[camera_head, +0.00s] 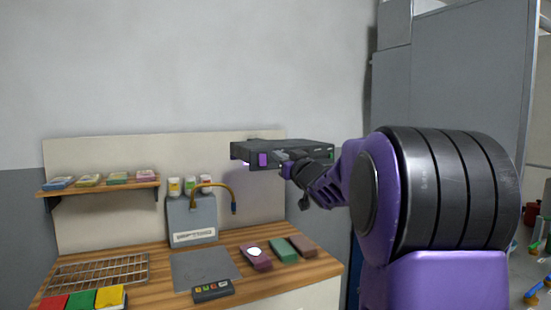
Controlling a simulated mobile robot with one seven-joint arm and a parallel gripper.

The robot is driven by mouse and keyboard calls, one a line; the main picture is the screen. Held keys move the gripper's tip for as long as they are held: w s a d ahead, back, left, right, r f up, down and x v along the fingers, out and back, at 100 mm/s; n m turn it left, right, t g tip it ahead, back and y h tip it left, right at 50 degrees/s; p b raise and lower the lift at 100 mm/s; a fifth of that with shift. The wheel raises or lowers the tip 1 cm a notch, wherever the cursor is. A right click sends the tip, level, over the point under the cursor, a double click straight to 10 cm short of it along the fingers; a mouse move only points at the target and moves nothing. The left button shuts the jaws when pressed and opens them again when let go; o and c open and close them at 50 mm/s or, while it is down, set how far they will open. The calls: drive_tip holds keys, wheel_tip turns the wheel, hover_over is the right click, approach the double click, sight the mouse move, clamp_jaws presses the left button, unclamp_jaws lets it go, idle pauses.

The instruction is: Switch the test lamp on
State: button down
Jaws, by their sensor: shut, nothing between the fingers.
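A flat dark box (300,146), which looks like the test lamp, sticks out from the cream back panel above the counter. A purple block (263,159) sits on its front face, toward the left. A bright violet patch shows under its left end, and the panel below has a faint purple tint. A small green spot shows at its right end. My gripper (284,157) is shut and empty, in front of the box just right of the purple block. I cannot tell whether it touches either one. My wrist hides part of the box's lower front.
Below is a wooden counter (150,256) with a wire rack (100,272), a grey pad (205,267), a small button box (212,291) and several coloured blocks. A shelf (100,187) is at left.

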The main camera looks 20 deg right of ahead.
drive_tip(key=s, duration=0.5)
drive_tip(key=shift+s+d+r, duration=0.15)
drive_tip(key=shift+r, duration=0.15)
